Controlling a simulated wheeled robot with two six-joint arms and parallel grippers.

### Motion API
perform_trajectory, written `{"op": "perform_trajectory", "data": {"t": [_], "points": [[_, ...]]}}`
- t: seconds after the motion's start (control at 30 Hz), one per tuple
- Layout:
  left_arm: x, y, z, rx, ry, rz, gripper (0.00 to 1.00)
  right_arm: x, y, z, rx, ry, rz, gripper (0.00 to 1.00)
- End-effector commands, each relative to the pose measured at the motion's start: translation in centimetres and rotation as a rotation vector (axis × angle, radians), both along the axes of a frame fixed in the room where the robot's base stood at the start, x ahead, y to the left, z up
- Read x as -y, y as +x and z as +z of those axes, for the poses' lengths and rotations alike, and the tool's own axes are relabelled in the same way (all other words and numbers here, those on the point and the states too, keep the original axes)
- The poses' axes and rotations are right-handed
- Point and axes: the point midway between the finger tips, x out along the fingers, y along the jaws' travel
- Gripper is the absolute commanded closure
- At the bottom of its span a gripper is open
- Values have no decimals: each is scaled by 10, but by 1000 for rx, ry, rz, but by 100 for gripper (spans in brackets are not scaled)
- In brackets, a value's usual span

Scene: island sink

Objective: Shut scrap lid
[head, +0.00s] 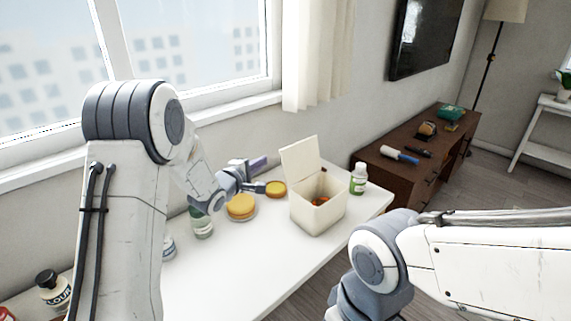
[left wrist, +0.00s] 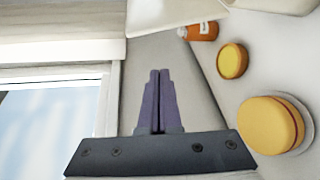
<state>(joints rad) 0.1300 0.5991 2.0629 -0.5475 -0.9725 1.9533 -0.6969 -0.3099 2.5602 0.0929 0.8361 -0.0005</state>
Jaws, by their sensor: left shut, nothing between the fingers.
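The scrap bin (head: 318,215) is a cream box on the white counter, with orange-red scraps visible inside. Its lid (head: 300,158) stands open, tilted up at the back left of the box. My left gripper (head: 262,163) is to the left of the raised lid, apart from it in the head view. In the left wrist view its purple fingers (left wrist: 159,75) are shut together with nothing between them. A pale cream shape at the top of that view may be part of the bin or lid; I cannot tell which. My right gripper is out of view.
A larger yellow round item (head: 241,206) and a smaller one (head: 275,189) lie left of the bin. A green-labelled bottle (head: 358,180) stands right of it, and a jar (head: 201,224) stands below my left wrist. The counter's front is clear.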

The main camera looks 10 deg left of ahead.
Motion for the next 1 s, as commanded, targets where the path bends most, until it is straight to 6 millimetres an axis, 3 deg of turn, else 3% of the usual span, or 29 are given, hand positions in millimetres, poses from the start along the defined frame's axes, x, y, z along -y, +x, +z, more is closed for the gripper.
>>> {"op": "perform_trajectory", "data": {"t": [0.1,0.27,0.8,1.0], "points": [[-5,6,-1,26,-105,-7,100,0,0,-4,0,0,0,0],[-1,16,0,32,-136,-13,100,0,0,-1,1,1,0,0],[32,102,-9,32,-132,-14,100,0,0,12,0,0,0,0],[52,83,0,31,-133,-14,100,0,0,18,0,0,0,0]]}}
